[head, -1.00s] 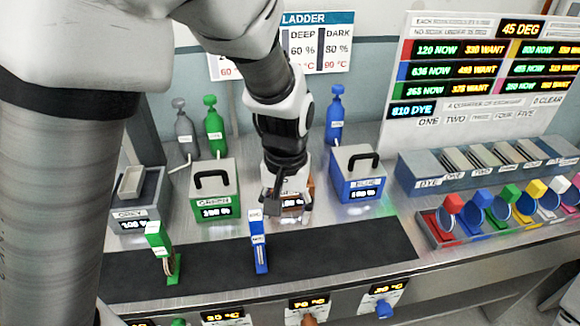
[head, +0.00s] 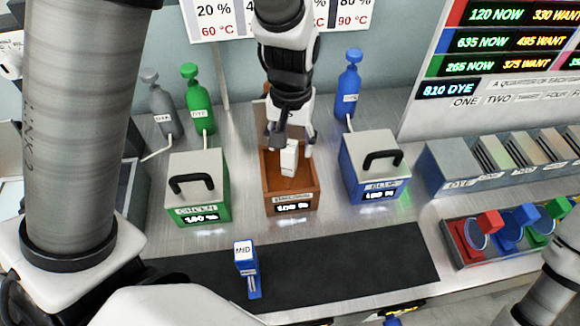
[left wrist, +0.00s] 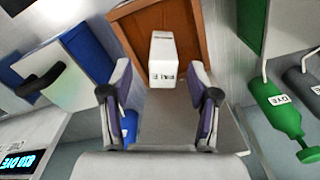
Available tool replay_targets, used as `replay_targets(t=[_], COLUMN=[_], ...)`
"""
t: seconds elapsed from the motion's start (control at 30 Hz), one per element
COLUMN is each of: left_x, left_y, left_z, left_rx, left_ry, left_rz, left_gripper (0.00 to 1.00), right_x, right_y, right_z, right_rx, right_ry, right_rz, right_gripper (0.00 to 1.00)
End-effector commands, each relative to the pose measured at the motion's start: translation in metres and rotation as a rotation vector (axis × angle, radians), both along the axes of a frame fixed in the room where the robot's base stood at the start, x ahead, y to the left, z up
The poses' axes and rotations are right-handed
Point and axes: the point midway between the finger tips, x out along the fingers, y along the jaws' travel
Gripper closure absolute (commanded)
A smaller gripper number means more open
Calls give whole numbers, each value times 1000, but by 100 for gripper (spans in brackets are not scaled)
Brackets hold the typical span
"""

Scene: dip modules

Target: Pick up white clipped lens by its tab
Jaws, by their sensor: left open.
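The white tab (head: 289,158) of the lens clip stands upright in the open brown box (head: 296,193). In the left wrist view the tab (left wrist: 162,55) reads PALE. The lens below it is hidden. My left gripper (head: 291,143) points down over the box. In the left wrist view its open fingers (left wrist: 164,88) stand to either side of the tab, with gaps; whether they touch it cannot be told from the head view.
A green box (head: 198,188) and a blue box (head: 374,165) with handles flank the brown box closely. A tray of coloured lenses (head: 462,254) lies at the right.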

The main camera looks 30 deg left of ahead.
Motion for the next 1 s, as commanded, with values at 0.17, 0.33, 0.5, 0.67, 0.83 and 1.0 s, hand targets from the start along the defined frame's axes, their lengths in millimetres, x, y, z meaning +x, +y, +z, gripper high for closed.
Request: replay_targets(t=[0.17,0.33,0.5,0.67,0.83,1.0], left_x=[-3,-2,-1,-1,-1,-1], left_y=[2,2,2,2,2,2], left_z=[-32,-48,-48,-48,-48,-47], left_rx=[-1,1,1,1,1,1], left_ry=[6,0,-1,-1,-1,-1], left_rz=[1,0,0,0,0,0], left_gripper=[40,40,43,100,100,100], right_x=[0,1,0,0,0,0], right_y=[0,0,0,0,0,0], right_z=[7,6,6,6,6,5], right_rx=[0,0,0,0,0,0], right_ry=[-1,-1,-1,-1,-1,-1], right_rz=[0,0,0,0,0,0], right_gripper=[41,41,41,41,41,41])
